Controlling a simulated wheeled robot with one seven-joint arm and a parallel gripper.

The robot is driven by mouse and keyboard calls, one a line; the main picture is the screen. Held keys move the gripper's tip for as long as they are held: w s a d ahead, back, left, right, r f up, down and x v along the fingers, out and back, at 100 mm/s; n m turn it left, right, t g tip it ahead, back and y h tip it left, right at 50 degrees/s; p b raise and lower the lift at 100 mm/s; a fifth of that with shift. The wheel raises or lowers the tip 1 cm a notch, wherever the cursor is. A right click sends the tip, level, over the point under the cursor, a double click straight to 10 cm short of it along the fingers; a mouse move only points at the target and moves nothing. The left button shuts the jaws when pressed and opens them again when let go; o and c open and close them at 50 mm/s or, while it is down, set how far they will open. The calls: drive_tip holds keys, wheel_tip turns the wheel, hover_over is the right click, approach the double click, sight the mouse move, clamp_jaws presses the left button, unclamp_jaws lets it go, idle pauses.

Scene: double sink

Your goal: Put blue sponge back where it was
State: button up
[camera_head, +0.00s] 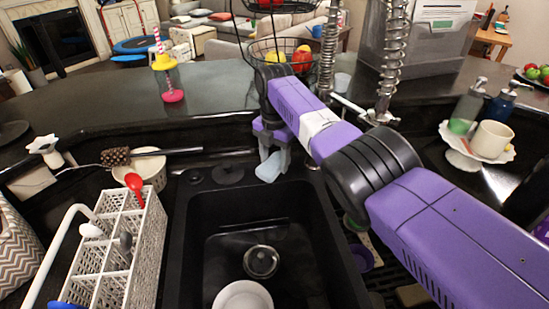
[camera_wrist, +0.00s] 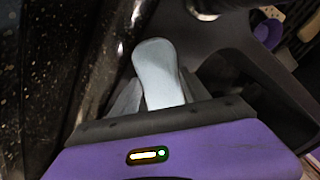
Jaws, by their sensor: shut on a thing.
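The blue sponge (camera_head: 270,168) is pale blue with a rounded end. My gripper (camera_head: 276,154) is shut on it and points down at the back edge of the black sink basin (camera_head: 185,240). In the wrist view the sponge (camera_wrist: 157,72) sticks out between the two grey fingers of my gripper (camera_wrist: 155,98). Its lower part is hidden by the gripper body. I cannot tell whether the sponge touches the sink rim.
A white plate (camera_head: 243,297) lies in the basin near the drain (camera_head: 261,262). A white cutlery rack (camera_head: 120,250) stands left of it. A white bowl with a brush (camera_head: 116,156) is at the back left. A soap tray (camera_head: 475,150) stands at right.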

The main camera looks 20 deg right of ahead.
sight(274, 162)
drive_tip(key=shift+f, duration=0.2)
drive_tip(key=shift+f+b, duration=0.25)
drive_tip(key=shift+b, duration=0.1)
drive_tip(key=o, duration=1.2)
drive_tip(key=shift+r, duration=0.15)
drive_tip(key=shift+w+r+p, duration=0.1)
drive_tip(key=shift+r+p, duration=0.25)
drive_tip(key=shift+r, duration=0.35)
wheel_tip(274, 162, up, 11)
drive_tip(key=shift+b, duration=0.45)
